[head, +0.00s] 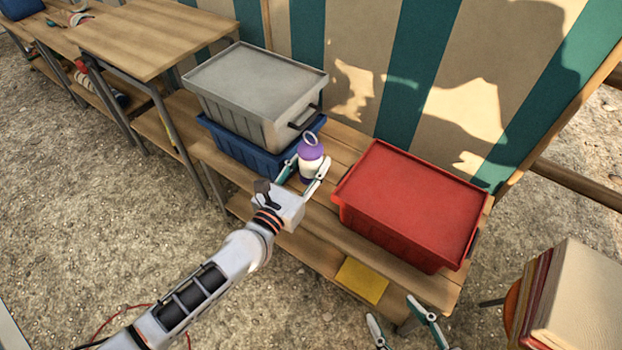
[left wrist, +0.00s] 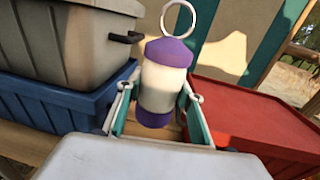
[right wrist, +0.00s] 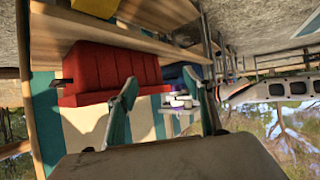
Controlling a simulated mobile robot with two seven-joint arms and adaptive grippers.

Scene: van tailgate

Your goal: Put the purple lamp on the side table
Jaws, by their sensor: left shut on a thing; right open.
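The purple lamp (head: 311,149), with a pale middle and a ring on top, stands upright between the crates at the wooden bench. It fills the middle of the left wrist view (left wrist: 163,88). My left gripper (head: 308,170) is shut on it, one finger on each side. I cannot tell whether its base touches the bench top. My right gripper (head: 392,311) is open and empty, low in front of the bench's right end. A bare wooden table (head: 150,38) stands at the upper left; I cannot tell whether it is the side table.
A grey lidded crate (head: 255,85) sits on a blue crate (head: 240,146) left of the lamp. A red crate (head: 412,200) stands to its right. A yellow sheet (head: 361,281) lies on the lower shelf. A striped wall (head: 405,80) closes the back. A large book-like object (head: 570,305) is at lower right.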

